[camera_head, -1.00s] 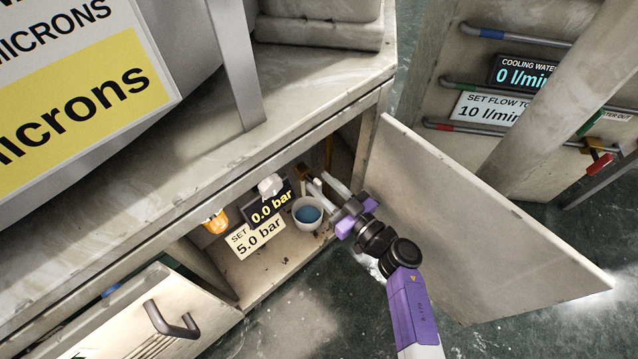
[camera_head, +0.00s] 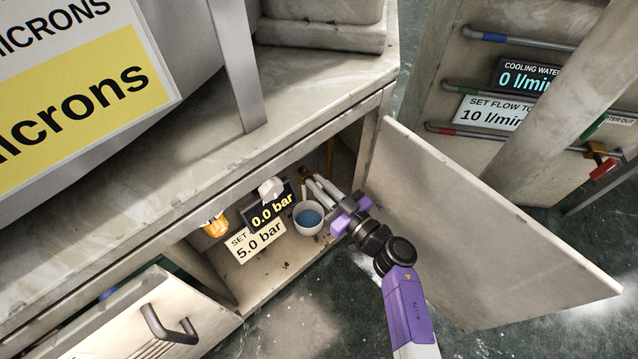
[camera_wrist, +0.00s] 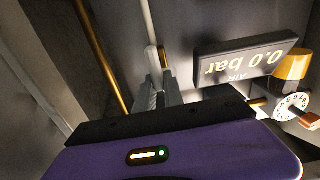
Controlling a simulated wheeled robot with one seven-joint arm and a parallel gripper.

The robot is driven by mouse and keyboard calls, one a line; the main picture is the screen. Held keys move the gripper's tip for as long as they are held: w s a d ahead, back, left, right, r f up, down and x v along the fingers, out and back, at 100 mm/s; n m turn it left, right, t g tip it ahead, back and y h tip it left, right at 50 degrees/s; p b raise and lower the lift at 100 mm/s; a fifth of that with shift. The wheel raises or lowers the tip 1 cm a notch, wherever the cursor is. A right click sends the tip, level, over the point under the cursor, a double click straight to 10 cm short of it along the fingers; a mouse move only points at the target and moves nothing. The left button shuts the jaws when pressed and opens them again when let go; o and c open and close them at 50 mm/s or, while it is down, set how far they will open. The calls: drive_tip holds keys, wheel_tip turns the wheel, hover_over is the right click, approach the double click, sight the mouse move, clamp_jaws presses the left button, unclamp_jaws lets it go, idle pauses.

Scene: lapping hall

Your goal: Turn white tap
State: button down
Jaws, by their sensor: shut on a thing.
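The white tap (camera_wrist: 149,22) shows in the wrist view as a slim pale bar with a small brass part beside it. My gripper (camera_wrist: 159,72) is shut on its near end, and the fingers hide part of it. In the head view my gripper (camera_head: 314,184) reaches into the open cabinet, just right of the pressure display, with its fingers close together. The tap is too small and covered there to make out clearly. The display (camera_head: 271,209) reads 0.0 bar, and it also shows upside down in the wrist view (camera_wrist: 245,60). A sign (camera_head: 254,241) reads SET 5.0 bar.
A bowl of blue liquid (camera_head: 308,218) stands below my fingers. The open cabinet door (camera_head: 480,225) is right of my arm. An orange fitting (camera_head: 215,225) is left of the display. A dial gauge (camera_wrist: 291,106) and a brass pipe (camera_wrist: 101,57) flank my gripper in the wrist view.

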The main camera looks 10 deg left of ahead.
drive_tip(key=shift+n, duration=0.3)
drive_tip(key=shift+s+a+f+n+b, duration=0.3)
drive_tip(key=shift+f+n+b, duration=0.15)
drive_tip(key=shift+n, duration=2.4)
drive_tip(key=shift+s+a+f+n+b, duration=0.2)
drive_tip(key=shift+s+f+n+b, duration=0.2)
drive_tip(key=shift+n, duration=2.5)
drive_tip(key=shift+s+a+f+n+b, duration=0.3)
drive_tip(key=shift+f+n, duration=0.2)
drive_tip(key=shift+n, duration=2.35)
drive_tip(key=c, duration=1.4)
unclamp_jaws()
drive_tip(key=shift+c, duration=0.2)
drive_tip(key=shift+d, duration=0.1)
